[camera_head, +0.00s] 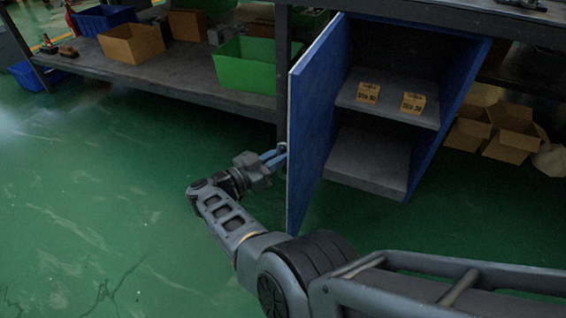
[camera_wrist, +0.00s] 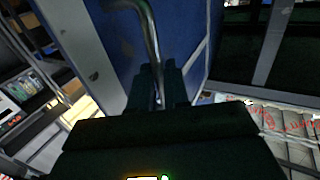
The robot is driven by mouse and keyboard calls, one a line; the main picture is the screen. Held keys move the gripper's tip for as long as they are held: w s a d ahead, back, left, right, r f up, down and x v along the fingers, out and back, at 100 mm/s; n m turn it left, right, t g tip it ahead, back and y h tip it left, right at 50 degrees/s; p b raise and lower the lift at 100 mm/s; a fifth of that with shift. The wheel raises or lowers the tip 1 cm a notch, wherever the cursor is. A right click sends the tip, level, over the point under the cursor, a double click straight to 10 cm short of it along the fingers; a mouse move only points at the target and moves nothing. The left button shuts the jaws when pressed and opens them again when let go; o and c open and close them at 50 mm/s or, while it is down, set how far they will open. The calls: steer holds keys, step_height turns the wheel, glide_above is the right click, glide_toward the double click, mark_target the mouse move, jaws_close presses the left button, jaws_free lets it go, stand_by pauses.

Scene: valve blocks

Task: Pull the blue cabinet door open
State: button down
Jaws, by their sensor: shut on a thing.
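The blue cabinet door (camera_head: 319,115) stands swung well open in the head view, edge toward me, hinged at the cabinet's left side. The blue cabinet (camera_head: 443,135) is open, with grey shelves inside. My gripper (camera_head: 279,155) is at the door's outer face, at about mid height, on its left. In the wrist view a curved metal handle (camera_wrist: 150,38) runs down from the top between the fingers of my gripper (camera_wrist: 159,88), which is shut on it. The blue door (camera_wrist: 111,42) lies behind the handle. In the head view the handle is mostly hidden by the gripper.
A low shelf with a green bin (camera_head: 245,70) and a cardboard box (camera_head: 132,44) stands at left. Cardboard boxes (camera_head: 513,132) lie at right. The green floor (camera_head: 110,190) at left is clear.

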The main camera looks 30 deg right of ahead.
steer(key=shift+w+d+r, duration=0.1)
steer(key=shift+d, duration=0.3)
steer(key=c, duration=1.3)
jaws_free()
steer(key=shift+d, duration=0.1)
steer(key=shift+s+a+b, duration=0.1)
steer(key=shift+s+a, duration=0.1)
steer(key=shift+a, duration=1.1)
steer(key=shift+s+a+b, duration=0.15)
steer(key=shift+s+a, duration=0.05)
steer(key=shift+a, duration=1.1)
steer(key=shift+s+a+b, duration=0.1)
steer(key=shift+s+a, duration=0.1)
steer(key=shift+a, duration=1.1)
steer(key=shift+a, duration=0.1)
